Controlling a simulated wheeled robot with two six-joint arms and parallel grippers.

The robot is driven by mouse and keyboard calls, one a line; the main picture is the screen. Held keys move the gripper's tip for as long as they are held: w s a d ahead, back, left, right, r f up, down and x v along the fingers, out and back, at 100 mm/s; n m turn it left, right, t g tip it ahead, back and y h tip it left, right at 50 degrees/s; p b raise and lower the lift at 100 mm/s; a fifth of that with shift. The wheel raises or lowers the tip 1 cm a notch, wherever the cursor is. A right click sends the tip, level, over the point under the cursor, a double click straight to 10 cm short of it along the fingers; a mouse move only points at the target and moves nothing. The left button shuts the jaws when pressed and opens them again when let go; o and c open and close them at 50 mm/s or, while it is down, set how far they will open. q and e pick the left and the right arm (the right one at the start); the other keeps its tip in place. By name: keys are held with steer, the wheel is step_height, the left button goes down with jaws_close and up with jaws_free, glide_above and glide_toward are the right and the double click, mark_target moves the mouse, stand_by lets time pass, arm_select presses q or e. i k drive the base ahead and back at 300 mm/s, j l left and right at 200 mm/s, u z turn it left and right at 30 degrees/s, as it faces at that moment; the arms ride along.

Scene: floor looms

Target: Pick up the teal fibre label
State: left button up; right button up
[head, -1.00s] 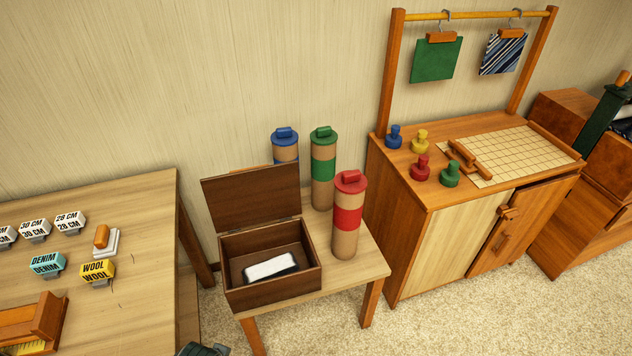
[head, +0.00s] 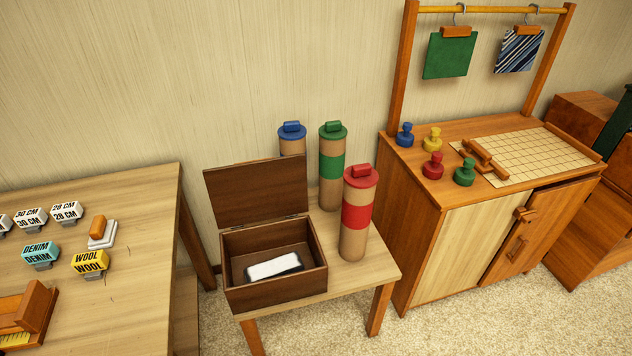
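The teal fibre label (head: 40,254), marked DENIM, stands on a small grey foot on the wooden table (head: 135,215) at the left. A yellow label (head: 90,262) marked WOOL stands just to its right and a little nearer. Neither of my grippers is in view, and nothing touches the teal label.
White size labels (head: 66,212) stand behind the teal one. A white block with an orange handle (head: 101,232) is at its right rear, and a wooden holder (head: 30,310) nearer. An open box (head: 275,292) and capped tubes (head: 355,214) stand on a small table. A cabinet (head: 455,250) is right.

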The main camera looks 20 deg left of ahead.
mark_target(41, 254)
steer(key=u, duration=2.25)
